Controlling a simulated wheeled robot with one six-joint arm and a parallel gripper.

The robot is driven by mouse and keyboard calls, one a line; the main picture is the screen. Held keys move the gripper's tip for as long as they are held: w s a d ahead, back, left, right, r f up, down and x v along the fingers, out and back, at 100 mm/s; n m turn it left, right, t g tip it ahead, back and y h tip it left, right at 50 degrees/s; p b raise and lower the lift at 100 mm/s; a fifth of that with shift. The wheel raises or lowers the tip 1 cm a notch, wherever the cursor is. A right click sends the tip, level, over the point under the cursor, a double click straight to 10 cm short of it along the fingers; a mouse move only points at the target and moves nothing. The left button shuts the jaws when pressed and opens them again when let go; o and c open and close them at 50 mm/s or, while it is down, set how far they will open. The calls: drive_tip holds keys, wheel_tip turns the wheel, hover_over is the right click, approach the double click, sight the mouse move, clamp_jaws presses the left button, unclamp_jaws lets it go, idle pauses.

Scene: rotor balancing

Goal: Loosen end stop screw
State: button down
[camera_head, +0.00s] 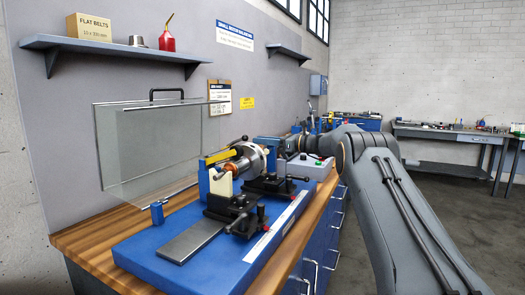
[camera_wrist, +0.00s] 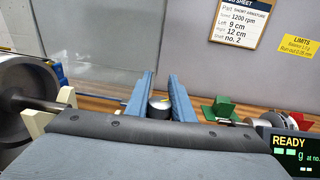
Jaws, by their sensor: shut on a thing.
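The dark front of my wrist hides what lies below. In the head view my arm reaches in from the right behind the blue balancing machine (camera_head: 185,248), and the jaws cannot be made out. The rotor (camera_head: 250,160) lies across the machine's supports; its grey wheel and shaft (camera_wrist: 42,103) show at left in the wrist view.
A clear guard panel (camera_head: 150,150) with a black handle stands behind the machine. A job sheet (camera_wrist: 255,22) hangs on the wall.

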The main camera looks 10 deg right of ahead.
drive_tip(key=shift+s+a+f+n+g+y+b, duration=0.15)
drive_tip(key=shift+n+g+y+b, duration=0.85)
drive_tip(key=shift+b, duration=2.35)
drive_tip(key=shift+s+g+b, duration=0.15)
drive_tip(key=shift+g+b, duration=0.25)
drive_tip(key=shift+b, duration=0.05)
drive_tip(key=c, duration=1.5)
unclamp_jaws()
drive_tip(key=shift+c, duration=0.2)
drive_tip(key=v, duration=0.7)
drive_tip(key=shift+s+d+r, duration=0.2)
drive_tip(key=shift+d+r, duration=0.05)
drive_tip(key=shift+d, duration=0.1)
